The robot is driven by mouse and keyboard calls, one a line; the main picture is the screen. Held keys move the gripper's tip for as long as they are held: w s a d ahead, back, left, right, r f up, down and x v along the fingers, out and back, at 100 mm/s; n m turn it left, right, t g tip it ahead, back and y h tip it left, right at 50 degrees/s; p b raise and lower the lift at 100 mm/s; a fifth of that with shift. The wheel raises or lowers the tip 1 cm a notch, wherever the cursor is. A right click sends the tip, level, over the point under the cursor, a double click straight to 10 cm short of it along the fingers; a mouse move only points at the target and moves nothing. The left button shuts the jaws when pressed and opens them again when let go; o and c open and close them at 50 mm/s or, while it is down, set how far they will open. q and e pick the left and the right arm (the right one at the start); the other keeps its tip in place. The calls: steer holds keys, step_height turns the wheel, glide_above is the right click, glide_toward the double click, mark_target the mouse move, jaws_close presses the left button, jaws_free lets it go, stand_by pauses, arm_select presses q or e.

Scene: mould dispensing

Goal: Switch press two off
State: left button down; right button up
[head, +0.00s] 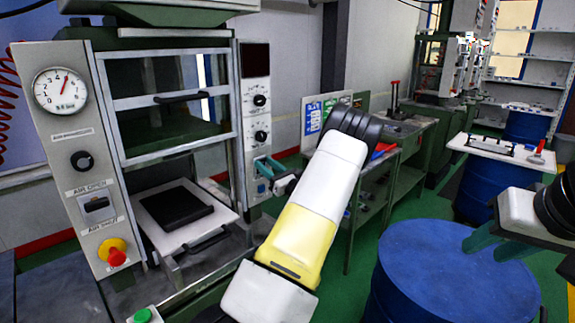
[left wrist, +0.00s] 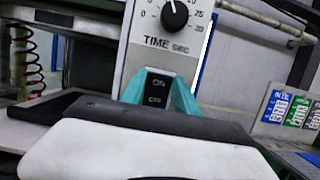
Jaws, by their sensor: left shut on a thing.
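The near press (head: 170,150) stands at the left of the head view. Its right control panel (head: 257,130) carries two knobs above a switch. In the left wrist view the black ON/OFF switch (left wrist: 157,92) sits below the TIME knob (left wrist: 175,16). My left gripper (head: 268,172) is at this panel, its teal fingers shut on the switch from both sides; they also show in the left wrist view (left wrist: 160,90). The fingers largely hide the switch in the head view. My right gripper (head: 490,245) is open and empty above a blue barrel, at the right.
The press has a left panel with a gauge (head: 60,91) and a red-yellow button (head: 113,252). A black mould (head: 177,207) lies on its plate. Blue barrels (head: 440,275) stand at the right. A green bench (head: 405,135) and another press (head: 437,70) stand behind.

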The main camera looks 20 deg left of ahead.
arm_select(q)
steer(key=c, duration=0.9)
jaws_free()
steer(key=v, duration=0.8)
